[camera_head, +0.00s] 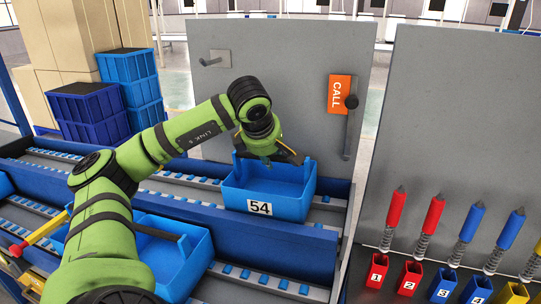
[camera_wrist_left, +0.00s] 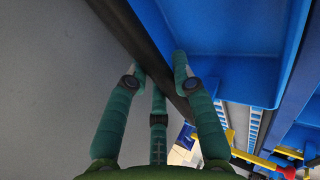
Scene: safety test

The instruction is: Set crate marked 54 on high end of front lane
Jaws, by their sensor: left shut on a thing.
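The blue crate marked 54 (camera_head: 262,208) is at the right end of the back lane (camera_head: 195,187), upright and empty inside, its label facing the head camera. I cannot tell whether its base touches the rollers. My left gripper (camera_head: 268,150) is shut on the crate's back wall from above. The left wrist view shows my left gripper (camera_wrist_left: 160,72) close up, beside the crate's blue wall (camera_wrist_left: 232,60). The front lane (camera_head: 255,283) runs along the near side; another open blue crate (camera_head: 190,262) stands on it, partly hidden by my arm. My right gripper is not in view.
Numbered bins (camera_head: 410,279) and colored spring tools (camera_head: 431,216) are at right. Stacked blue crates (camera_head: 127,66) are at back left. The front lane's right end is clear.

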